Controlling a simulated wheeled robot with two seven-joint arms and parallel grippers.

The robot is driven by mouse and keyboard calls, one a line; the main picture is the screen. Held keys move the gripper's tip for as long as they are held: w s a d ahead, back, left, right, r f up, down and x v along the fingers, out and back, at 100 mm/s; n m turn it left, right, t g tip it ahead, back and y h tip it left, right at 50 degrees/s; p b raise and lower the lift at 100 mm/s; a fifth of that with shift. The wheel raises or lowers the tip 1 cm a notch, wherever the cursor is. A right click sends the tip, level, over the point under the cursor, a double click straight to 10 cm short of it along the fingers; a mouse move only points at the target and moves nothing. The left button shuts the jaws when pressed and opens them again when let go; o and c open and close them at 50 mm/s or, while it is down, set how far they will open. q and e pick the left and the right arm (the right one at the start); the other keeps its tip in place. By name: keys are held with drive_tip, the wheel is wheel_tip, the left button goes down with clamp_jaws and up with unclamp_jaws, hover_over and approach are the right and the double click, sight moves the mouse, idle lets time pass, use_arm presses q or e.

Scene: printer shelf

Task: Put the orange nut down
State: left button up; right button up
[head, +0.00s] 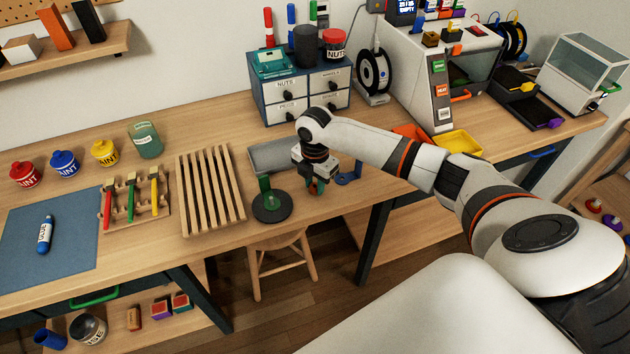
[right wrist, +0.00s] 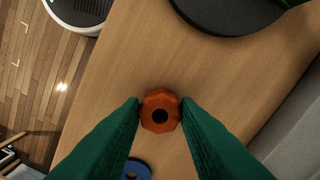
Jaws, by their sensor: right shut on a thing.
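The orange nut (right wrist: 160,110) is between the green fingertips of my right gripper (right wrist: 161,112), with both fingers touching its sides in the right wrist view. In the head view my right gripper (head: 316,187) points down over the front part of the wooden table (head: 215,258), between a dark round base and a blue piece. The fingers mostly hide the nut there. I cannot tell whether the nut touches the wood or hangs just above it. My left gripper is not in view.
The dark round base (head: 271,208) with a green upright stands left of the gripper. A grey tray (head: 262,158) lies behind it, and the blue piece (head: 348,178) lies to its right. A slatted wooden rack (head: 210,190) is further left. The table's front edge is close.

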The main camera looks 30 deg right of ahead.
drive_tip(key=shift+f, duration=0.15)
drive_tip(key=o, duration=0.7)
drive_tip(key=shift+o, duration=0.2)
wheel_tip(320, 180, up, 12)
drive_tip(key=b, duration=0.1)
drive_tip(key=shift+r, duration=0.2)
